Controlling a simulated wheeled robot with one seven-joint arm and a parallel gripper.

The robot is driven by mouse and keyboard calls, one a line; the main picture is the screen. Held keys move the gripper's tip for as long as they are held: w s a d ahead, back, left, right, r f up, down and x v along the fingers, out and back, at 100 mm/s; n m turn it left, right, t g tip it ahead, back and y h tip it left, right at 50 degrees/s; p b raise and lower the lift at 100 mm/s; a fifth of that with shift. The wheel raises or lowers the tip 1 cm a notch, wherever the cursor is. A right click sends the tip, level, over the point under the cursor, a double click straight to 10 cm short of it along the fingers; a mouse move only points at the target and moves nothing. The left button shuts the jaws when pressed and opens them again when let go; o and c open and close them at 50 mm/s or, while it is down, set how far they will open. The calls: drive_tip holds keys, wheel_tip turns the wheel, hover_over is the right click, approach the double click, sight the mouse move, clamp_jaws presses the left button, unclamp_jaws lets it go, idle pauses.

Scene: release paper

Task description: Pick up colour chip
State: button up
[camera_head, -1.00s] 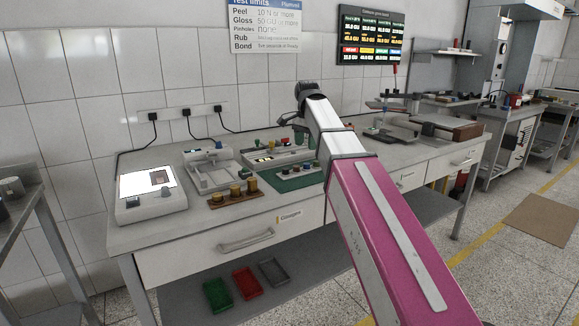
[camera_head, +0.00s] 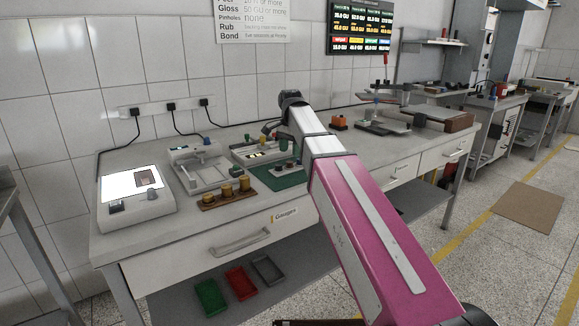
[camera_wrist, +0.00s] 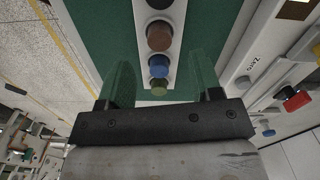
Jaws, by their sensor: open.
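The wrist view shows a row of round chips on a white strip (camera_wrist: 172,70) over a green mat (camera_wrist: 102,30). Blue (camera_wrist: 158,66), brown (camera_wrist: 158,37) and olive-green (camera_wrist: 159,87) chips show, with darker ones among them; which one is meant I cannot tell. My gripper (camera_wrist: 161,63) is open, its two translucent green fingers on either side of the row, with nothing held. The height between fingers and chips is unclear. In the head view the green mat (camera_head: 268,178) lies on the bench, partly hidden by my arm.
Left of the mat on the bench stand a wooden block with brass weights (camera_head: 225,197), a metal frame device (camera_head: 203,172) and a lit light box (camera_head: 137,194). Green, red and grey trays sit on the lower shelf. An orange item (camera_head: 338,122) stands behind my arm.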

sight(289, 162)
wheel_tip(289, 162, down, 5)
drive_tip(key=shift+s+a+r, duration=0.1)
drive_tip(key=shift+s+a, duration=0.05)
drive_tip(key=c, duration=1)
